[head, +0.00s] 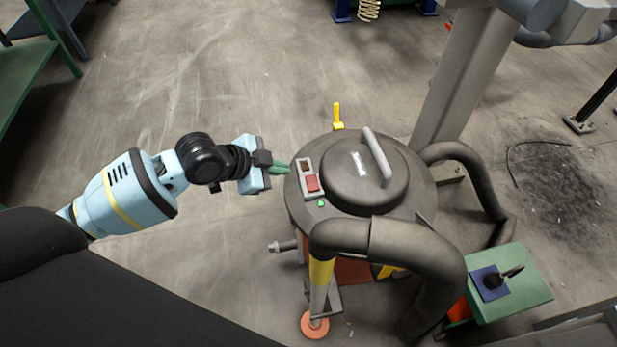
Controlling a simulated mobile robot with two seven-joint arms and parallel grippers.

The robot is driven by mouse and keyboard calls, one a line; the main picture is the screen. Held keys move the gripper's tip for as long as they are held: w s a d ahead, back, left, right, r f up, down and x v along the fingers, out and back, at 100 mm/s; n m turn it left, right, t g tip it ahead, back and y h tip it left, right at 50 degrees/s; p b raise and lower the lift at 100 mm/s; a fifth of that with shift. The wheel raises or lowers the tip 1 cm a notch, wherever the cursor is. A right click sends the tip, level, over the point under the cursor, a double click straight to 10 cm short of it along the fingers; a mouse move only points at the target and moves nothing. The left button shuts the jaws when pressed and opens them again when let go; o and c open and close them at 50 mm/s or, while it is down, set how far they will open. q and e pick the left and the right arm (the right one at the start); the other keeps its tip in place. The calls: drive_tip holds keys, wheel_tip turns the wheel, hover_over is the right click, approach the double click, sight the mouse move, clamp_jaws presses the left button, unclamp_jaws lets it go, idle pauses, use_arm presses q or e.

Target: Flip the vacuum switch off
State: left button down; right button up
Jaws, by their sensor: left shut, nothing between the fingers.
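The vacuum (410,197) is a dark grey drum with a round lid and a grey handle, in the middle right of the head view. A small switch panel (306,165) sits on the left part of its top. The panel holds a red rocker switch (312,184), and a small green light (320,203) shows just below it. My left gripper (286,168) is shut and empty, with its green fingertips just left of the panel. I cannot tell whether the tips touch the vacuum's edge. My right gripper is not in view.
A thick dark hose (415,255) curves over the vacuum's front. A yellow lever (337,116) stands at its back edge. A grey post (455,85) rises behind it, and a green box (515,285) stands at the lower right.

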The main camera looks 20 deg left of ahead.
use_arm(q)
drive_tip(key=b, duration=0.3)
approach(317, 178)
drive_tip(key=w+d, duration=0.2)
drive_tip(key=d, duration=0.1)
drive_tip(key=shift+d+f, duration=0.15)
drive_tip(key=shift+d, duration=0.1)
drive_tip(key=f, duration=0.2)
drive_tip(key=w+f+b, duration=0.1)
drive_tip(key=shift+a, duration=0.35)
drive_tip(key=shift+w+f, duration=0.15)
drive_tip(key=shift+f, duration=0.15)
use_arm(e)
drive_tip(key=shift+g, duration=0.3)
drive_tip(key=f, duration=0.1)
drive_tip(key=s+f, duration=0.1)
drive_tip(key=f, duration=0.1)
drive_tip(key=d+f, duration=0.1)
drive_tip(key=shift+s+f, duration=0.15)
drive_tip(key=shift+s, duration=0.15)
use_arm(q)
drive_tip(key=shift+a, duration=0.1)
